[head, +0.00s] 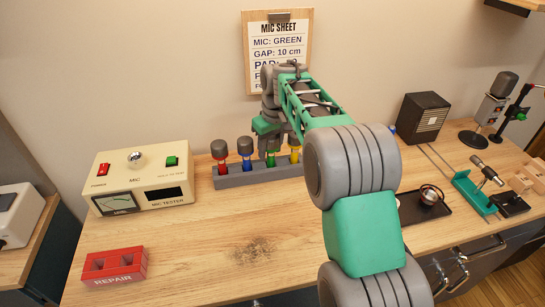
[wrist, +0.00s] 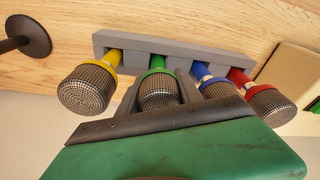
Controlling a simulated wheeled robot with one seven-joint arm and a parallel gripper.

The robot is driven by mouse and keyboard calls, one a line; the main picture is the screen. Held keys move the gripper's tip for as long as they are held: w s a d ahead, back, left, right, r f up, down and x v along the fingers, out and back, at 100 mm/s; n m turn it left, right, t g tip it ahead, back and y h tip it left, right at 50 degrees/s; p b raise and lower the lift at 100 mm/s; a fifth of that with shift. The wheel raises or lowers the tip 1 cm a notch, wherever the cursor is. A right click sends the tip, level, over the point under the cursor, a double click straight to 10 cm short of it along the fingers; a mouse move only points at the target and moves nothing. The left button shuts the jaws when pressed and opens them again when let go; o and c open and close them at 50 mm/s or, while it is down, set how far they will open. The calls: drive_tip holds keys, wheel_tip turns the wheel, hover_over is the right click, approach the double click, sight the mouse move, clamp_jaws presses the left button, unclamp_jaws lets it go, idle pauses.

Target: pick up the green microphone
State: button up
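The green microphone (wrist: 158,88) has a grey mesh head and a green collar. It stands in the grey rack (wrist: 215,58) between the yellow microphone (wrist: 88,88) and the blue microphone (wrist: 215,86). In the head view the green microphone (head: 271,158) shows below my gripper (head: 272,138), its head partly hidden. In the wrist view my gripper (wrist: 160,82) has one finger on each side of it, tips near the collar. The fingers look apart; contact with the microphone is not clear.
The red microphone (head: 220,155) stands at the rack's left end. A cream mic tester (head: 140,180) is left of the rack, with a red REPAIR tray (head: 114,267) in front. A dark speaker (head: 422,117) is at right. The front middle of the bench (head: 200,245) is clear.

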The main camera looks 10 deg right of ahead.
clamp_jaws()
drive_tip(key=shift+r, duration=0.15)
drive_tip(key=shift+r, duration=0.25)
wheel_tip(320, 180, up, 3)
drive_tip(key=shift+f, duration=0.2)
drive_tip(key=s+r+b, duration=0.1)
drive_tip(key=s+r, duration=0.8)
drive_tip(key=s, duration=0.5)
drive_tip(key=shift+r, duration=0.3)
drive_tip(key=shift+d, duration=0.15)
